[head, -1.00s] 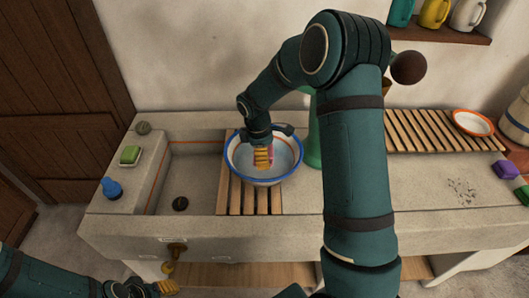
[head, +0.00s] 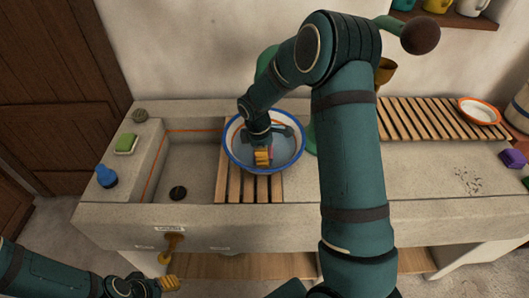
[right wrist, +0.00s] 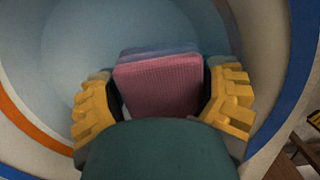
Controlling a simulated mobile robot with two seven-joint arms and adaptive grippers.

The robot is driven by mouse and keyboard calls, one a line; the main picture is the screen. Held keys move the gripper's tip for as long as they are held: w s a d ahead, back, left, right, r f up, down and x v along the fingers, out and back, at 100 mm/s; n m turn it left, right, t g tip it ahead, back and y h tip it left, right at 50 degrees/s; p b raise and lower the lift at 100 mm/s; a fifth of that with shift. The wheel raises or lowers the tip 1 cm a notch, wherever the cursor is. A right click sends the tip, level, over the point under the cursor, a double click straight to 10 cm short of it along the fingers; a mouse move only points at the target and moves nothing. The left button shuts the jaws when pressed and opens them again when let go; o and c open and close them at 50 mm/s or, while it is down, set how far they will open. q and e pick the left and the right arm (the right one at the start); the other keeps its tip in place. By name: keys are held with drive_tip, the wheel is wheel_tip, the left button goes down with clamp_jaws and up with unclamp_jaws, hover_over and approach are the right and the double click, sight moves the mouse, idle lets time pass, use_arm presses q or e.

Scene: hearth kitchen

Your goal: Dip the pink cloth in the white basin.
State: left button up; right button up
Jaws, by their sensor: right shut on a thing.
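The white basin (head: 291,158) has a blue rim and an orange band, and bluish water seems to fill its inside. It stands on a wooden slatted rack over the sink. My right gripper (head: 262,157) points down inside the basin. In the right wrist view its yellow fingers (right wrist: 160,100) are shut on the pink cloth (right wrist: 158,88). The cloth's far part looks bluish there, as if under water. In the head view the cloth is mostly hidden by the gripper. My left gripper (head: 166,284) is low at the left, in front of the counter, away from the basin; its opening is unclear.
The stone sink (head: 190,178) lies left of the basin. A green sponge (head: 126,143) and a blue bottle (head: 106,176) are on its left ledge. A brass tap (head: 173,242) sticks out in front. A slatted drainer with an orange-rimmed dish (head: 479,110) is at the right.

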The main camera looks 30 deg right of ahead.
drive_tip(key=shift+s+a+f, duration=0.1)
drive_tip(key=shift+s+f, duration=0.15)
drive_tip(key=shift+c, duration=0.3)
drive_tip(key=shift+c, duration=0.5)
use_arm(q)
drive_tip(key=shift+f, duration=0.3)
use_arm(e)
drive_tip(key=shift+w+f, duration=0.1)
drive_tip(key=shift+f, duration=0.35)
drive_tip(key=shift+c, duration=0.3)
use_arm(q)
drive_tip(key=shift+w+r, duration=0.1)
use_arm(e)
drive_tip(key=shift+w+r, duration=0.1)
drive_tip(key=shift+r, duration=0.1)
drive_tip(key=shift+r+p, duration=0.95)
drive_tip(key=shift+r, duration=0.5)
use_arm(q)
wheel_tip(320, 180, up, 9)
drive_tip(key=w+p, duration=0.1)
drive_tip(key=p, duration=0.6)
drive_tip(key=shift+w+a+t, duration=0.2)
drive_tip(key=shift+w+t, duration=0.1)
drive_tip(key=shift+w, duration=0.1)
use_arm(e)
drive_tip(key=shift+r, duration=4.7)
use_arm(q)
drive_tip(key=shift+r, duration=0.1)
